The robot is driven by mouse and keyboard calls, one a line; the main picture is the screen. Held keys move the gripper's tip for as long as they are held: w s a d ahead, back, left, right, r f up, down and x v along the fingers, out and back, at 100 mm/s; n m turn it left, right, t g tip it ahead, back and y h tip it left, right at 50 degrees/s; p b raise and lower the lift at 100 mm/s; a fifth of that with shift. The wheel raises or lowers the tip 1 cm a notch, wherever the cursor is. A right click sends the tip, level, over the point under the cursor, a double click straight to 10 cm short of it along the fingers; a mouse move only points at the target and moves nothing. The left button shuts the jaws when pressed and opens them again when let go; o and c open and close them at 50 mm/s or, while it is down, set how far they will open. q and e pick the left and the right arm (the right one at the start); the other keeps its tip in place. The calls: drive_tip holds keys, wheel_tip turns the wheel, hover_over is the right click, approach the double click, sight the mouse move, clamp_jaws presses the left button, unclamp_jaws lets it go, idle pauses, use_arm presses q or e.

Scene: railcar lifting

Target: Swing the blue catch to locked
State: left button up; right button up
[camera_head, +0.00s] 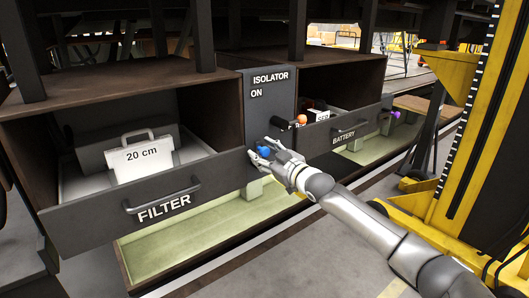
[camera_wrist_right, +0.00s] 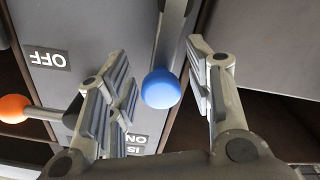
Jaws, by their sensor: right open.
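The blue catch's round knob (camera_head: 264,151) is at the lower part of the grey isolator panel, between the filter and battery drawers. In the right wrist view the blue knob (camera_wrist_right: 161,88) sits on the end of a grey lever (camera_wrist_right: 171,35). My right gripper (camera_head: 261,157) is at the knob. In the wrist view the right gripper (camera_wrist_right: 158,65) is open, one finger on each side of the knob, with a visible gap on both sides. Part of the catch is hidden by the gripper in the head view. No "locked" mark is readable. My left gripper is out of view.
An orange-knobbed lever (camera_head: 302,119) is on the isolator panel (camera_head: 262,105), near the ON label. The open filter drawer (camera_head: 95,222) is left, the battery drawer (camera_head: 340,130) right, with a purple knob (camera_head: 394,114) beyond. A yellow lift column (camera_head: 470,120) stands at the right.

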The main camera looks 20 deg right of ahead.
drive_tip(key=shift+s+r, duration=0.15)
clamp_jaws()
